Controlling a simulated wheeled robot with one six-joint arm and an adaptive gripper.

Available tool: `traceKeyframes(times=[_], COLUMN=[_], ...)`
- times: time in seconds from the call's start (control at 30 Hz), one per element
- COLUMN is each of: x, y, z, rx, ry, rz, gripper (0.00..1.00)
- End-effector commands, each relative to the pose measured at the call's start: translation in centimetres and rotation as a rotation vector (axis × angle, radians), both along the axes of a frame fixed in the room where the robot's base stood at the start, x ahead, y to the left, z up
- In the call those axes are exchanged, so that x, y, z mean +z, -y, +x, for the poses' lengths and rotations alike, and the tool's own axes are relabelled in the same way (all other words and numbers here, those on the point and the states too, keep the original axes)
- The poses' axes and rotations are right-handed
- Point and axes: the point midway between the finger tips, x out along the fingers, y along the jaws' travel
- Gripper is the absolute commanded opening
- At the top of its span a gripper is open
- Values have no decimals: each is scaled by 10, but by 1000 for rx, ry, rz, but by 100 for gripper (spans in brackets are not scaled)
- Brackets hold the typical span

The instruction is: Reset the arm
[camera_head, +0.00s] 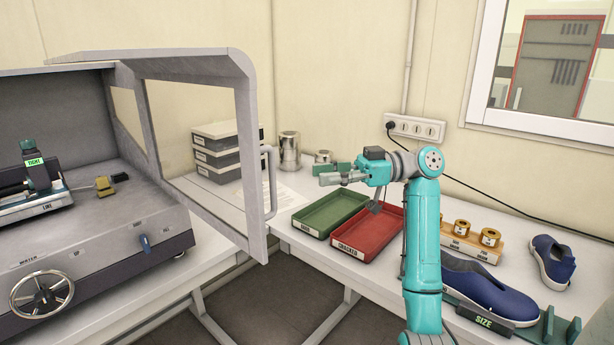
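My teal arm (422,250) rises at the right of centre and bends at its elbow toward the left. My gripper (350,194) is at its end, above the back of the green tray (312,232) and the red tray (341,256). Its two grey finger parts show spread apart, one reaching left and one hanging lower over the red tray. I see nothing held between them. Both trays look empty.
A machine with a raised clear-windowed hood (262,190) stands at the left. A blue shoe (487,291) by a SIZE block (484,316), another shoe (552,262) and a wooden holder with brass rolls (475,245) sit right. Metal canisters (289,151) stand behind.

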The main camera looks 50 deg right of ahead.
Motion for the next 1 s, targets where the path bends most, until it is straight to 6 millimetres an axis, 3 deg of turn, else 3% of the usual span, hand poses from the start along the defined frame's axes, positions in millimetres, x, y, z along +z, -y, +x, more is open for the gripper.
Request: traceKeyframes(times=[0.77,0.87,1.0], x=[0,-9,-42], y=[7,4,-9], z=[-5,1,23], rx=[-1,-12,-68], ry=[0,-11,-58], rz=[1,21,100], gripper=[39,39,39])
